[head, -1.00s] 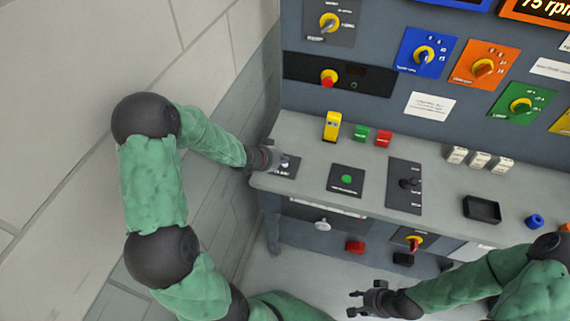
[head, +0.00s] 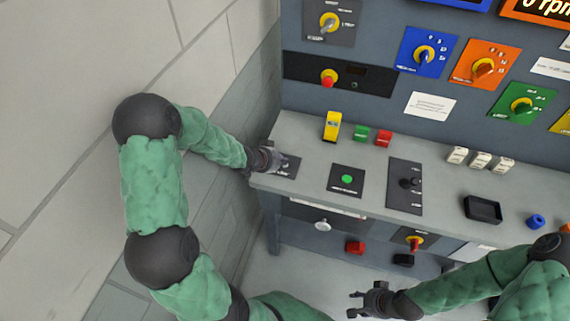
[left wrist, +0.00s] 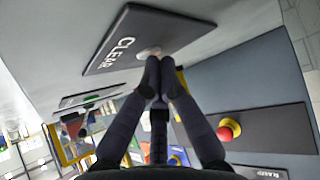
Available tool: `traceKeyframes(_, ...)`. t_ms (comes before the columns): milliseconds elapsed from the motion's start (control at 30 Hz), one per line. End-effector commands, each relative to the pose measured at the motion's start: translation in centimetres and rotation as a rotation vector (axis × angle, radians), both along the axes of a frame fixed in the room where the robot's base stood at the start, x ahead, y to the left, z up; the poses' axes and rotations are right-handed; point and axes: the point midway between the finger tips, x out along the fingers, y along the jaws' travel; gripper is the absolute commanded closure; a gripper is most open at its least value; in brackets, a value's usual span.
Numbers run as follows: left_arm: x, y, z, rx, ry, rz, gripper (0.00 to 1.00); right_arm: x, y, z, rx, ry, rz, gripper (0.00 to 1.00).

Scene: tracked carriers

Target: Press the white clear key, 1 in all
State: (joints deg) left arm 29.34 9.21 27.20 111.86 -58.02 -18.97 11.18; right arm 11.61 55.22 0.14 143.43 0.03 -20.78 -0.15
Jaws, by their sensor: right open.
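The clear key is a small white button (left wrist: 149,52) on a dark plate (left wrist: 120,40) lettered CLEAR in the left wrist view. In the head view this plate (head: 290,170) lies at the left end of the grey bench, and the gripper hides much of it. My left gripper (left wrist: 159,62) has its fingertips together right at the key, partly over it; I cannot tell whether they touch. It also shows in the head view (head: 280,163). My right gripper (head: 354,302) is open and empty, low in front of the bench.
The bench (head: 320,147) carries a green button plate (head: 346,180), a lever plate (head: 404,186), a yellow block (head: 332,125) and a black tray (head: 482,209). A panel with knobs stands behind, with an orange display (head: 540,10) reading 0 rpm. A wall (head: 70,80) is close at left.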

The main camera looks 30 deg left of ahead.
Motion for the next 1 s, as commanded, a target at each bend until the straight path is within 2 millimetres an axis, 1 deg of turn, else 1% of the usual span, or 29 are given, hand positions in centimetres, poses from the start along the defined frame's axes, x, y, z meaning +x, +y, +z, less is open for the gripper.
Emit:
traceKeyframes(367,0.0,0.0,-0.1,-0.001,0.002,0.000,1.00,0.0,0.0,0.0,0.000,0.000,0.000,0.56)
traceKeyframes(733,0.0,0.0,1.5,0.000,0.001,-0.001,1.00,0.0,0.0,1.8,0.000,0.000,0.000,0.56)
traceKeyframes(1000,0.0,0.0,1.5,0.000,0.001,0.000,1.00,0.0,0.0,1.8,0.000,0.000,0.000,0.56)
